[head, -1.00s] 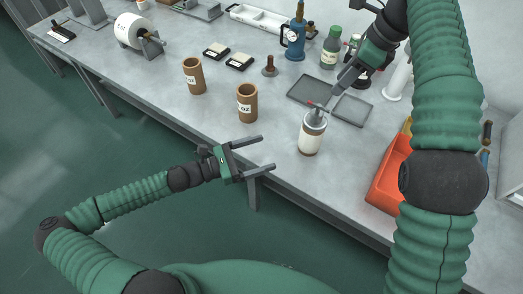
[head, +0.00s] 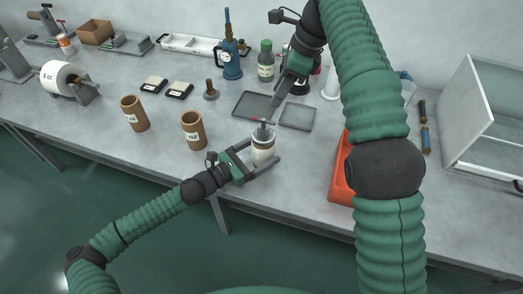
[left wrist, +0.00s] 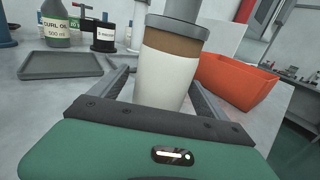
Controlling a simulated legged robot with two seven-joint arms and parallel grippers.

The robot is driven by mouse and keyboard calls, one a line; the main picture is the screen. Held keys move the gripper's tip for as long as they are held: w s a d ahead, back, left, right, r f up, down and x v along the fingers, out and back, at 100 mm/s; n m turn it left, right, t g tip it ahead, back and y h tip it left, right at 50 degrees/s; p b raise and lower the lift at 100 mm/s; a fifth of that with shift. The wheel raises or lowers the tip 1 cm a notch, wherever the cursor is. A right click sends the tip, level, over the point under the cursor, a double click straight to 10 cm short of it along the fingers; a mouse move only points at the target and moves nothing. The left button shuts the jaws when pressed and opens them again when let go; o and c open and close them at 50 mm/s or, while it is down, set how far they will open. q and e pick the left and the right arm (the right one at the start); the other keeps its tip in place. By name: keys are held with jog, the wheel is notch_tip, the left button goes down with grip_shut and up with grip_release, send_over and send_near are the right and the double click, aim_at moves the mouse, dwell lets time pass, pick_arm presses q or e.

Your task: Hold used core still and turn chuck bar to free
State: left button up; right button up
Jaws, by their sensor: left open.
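The used core (head: 263,152) stands upright near the table's front edge, a white sleeve with a brown band at its top in the left wrist view (left wrist: 164,75). My left gripper (head: 262,165) is open, with one finger on each side of the core; a firm grip does not show. My right gripper (head: 276,103) points down just above and beside the chuck bar. Its jaws are too small to read, and contact with the bar is unclear.
Two brown cores (head: 133,114) (head: 194,131) stand left of the used core. Two shallow grey trays (head: 241,111) (head: 298,117) lie behind it. An orange bin (head: 341,185) is to the right, partly behind my right arm. A green-capped bottle (head: 265,66) stands at the back.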

pick_arm(q)
jog(key=c, duration=1.5)
jog(key=shift+c, duration=0.2)
